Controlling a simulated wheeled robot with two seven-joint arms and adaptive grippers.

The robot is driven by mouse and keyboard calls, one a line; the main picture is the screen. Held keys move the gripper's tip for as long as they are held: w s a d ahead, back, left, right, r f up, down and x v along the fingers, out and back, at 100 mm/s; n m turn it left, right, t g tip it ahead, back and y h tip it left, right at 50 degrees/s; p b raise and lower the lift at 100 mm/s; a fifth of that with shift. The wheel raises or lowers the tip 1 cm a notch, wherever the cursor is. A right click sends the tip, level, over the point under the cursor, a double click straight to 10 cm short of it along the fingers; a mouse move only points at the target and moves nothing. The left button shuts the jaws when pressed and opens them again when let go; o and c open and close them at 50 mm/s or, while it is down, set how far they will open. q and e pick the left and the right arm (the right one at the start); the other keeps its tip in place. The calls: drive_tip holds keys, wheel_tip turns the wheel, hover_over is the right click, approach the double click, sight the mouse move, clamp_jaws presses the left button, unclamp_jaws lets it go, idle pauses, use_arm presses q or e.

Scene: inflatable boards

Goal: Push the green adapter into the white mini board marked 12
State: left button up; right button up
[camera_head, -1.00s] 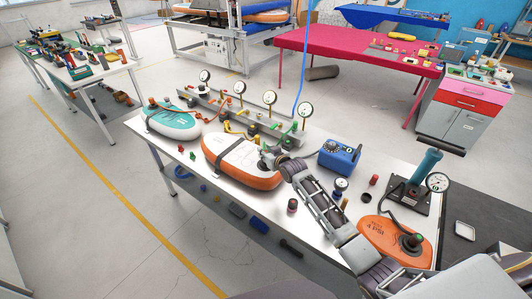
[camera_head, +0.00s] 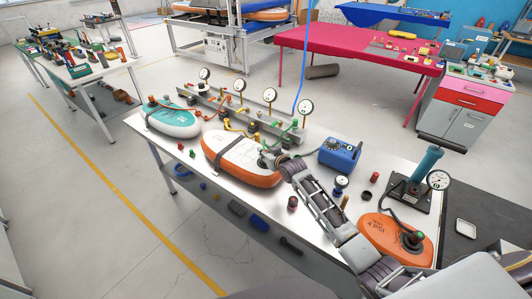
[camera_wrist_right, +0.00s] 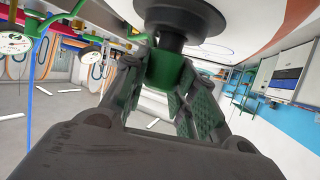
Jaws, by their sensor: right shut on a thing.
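The white mini board (camera_head: 232,150) with an orange side and a dark strap lies on the middle of the metal table; I cannot read a number on it. My right gripper (camera_head: 267,158) is low over its right end. In the right wrist view my right gripper (camera_wrist_right: 165,88) is shut on the green adapter (camera_wrist_right: 164,70), one finger pad on each side. A black flared round part (camera_wrist_right: 178,20) sits against the adapter, close to the board's white and orange surface. I cannot tell how deep the adapter sits. My left gripper is not in view.
A teal and white board (camera_head: 172,122) lies to the left. A rail with several gauges (camera_head: 240,112) stands behind. A blue box (camera_head: 339,154), a small gauge (camera_head: 341,182) and an orange board (camera_head: 393,240) are to the right. Small red and green parts lie at the table's front left.

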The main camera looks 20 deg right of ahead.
drive_tip(key=shift+f, duration=0.15)
drive_tip(key=o, duration=1.1)
drive_tip(key=shift+v, duration=6)
